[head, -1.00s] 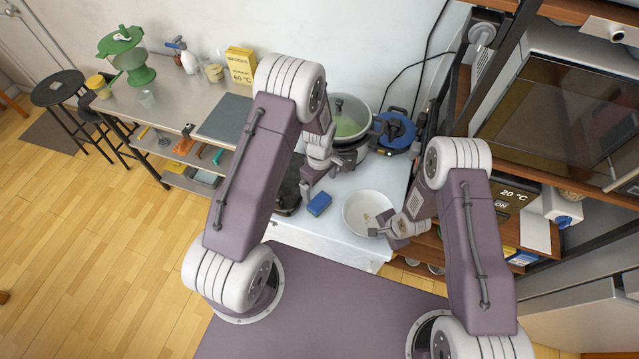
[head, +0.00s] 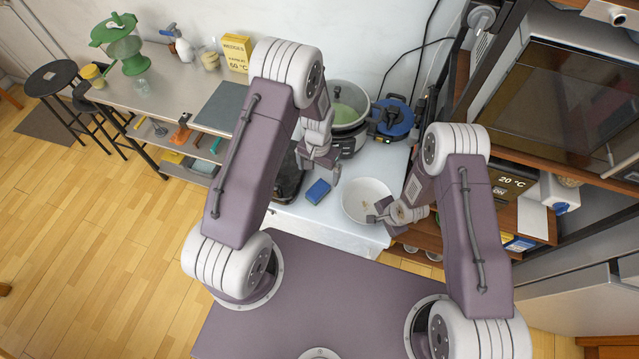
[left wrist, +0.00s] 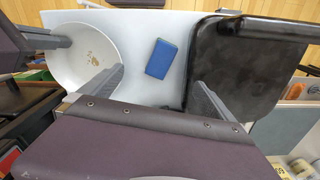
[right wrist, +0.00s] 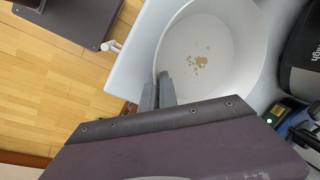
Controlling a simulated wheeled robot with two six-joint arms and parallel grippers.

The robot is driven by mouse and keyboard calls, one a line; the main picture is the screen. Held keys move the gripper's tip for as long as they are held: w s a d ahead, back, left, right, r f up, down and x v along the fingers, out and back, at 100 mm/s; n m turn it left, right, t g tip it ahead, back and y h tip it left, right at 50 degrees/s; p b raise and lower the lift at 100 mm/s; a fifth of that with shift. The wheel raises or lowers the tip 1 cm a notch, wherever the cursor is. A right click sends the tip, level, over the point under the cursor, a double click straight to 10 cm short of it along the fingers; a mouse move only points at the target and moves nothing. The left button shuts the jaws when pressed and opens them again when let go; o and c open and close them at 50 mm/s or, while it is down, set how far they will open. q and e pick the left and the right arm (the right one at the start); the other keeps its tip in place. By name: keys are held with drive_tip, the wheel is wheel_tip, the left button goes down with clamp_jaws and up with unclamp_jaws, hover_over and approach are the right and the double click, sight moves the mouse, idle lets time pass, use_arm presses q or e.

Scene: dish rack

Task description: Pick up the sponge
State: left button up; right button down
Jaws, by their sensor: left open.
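The blue sponge (head: 318,191) lies flat on the white worktop, between a dark pan and a white bowl (head: 357,190). It also shows in the left wrist view (left wrist: 161,59). My left gripper (head: 320,170) is open and empty above the worktop. In the left wrist view, its fingers (left wrist: 158,77) stand wide apart, with the sponge seen between and beyond them. My right gripper (head: 378,212) is at the near rim of the bowl. In the right wrist view, its fingers (right wrist: 155,82) are close together on the bowl's rim (right wrist: 160,50).
The dark pan (left wrist: 235,65) lies close beside the sponge. A pot (head: 347,112) and a blue round device (head: 393,117) stand behind on the worktop. Shelves rise at the right.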

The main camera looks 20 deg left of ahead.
sight(318, 189)
use_arm(q)
wheel_tip(318, 189, down, 7)
drive_tip(key=m, duration=2)
drive_tip(key=shift+w, duration=0.1)
wheel_tip(318, 189, down, 4)
drive_tip(key=shift+a+f, duration=0.1)
drive_tip(key=shift+f, duration=0.4)
drive_tip(key=c, duration=1.5)
wheel_tip(318, 189, up, 10)
drive_tip(key=shift+r, duration=0.1)
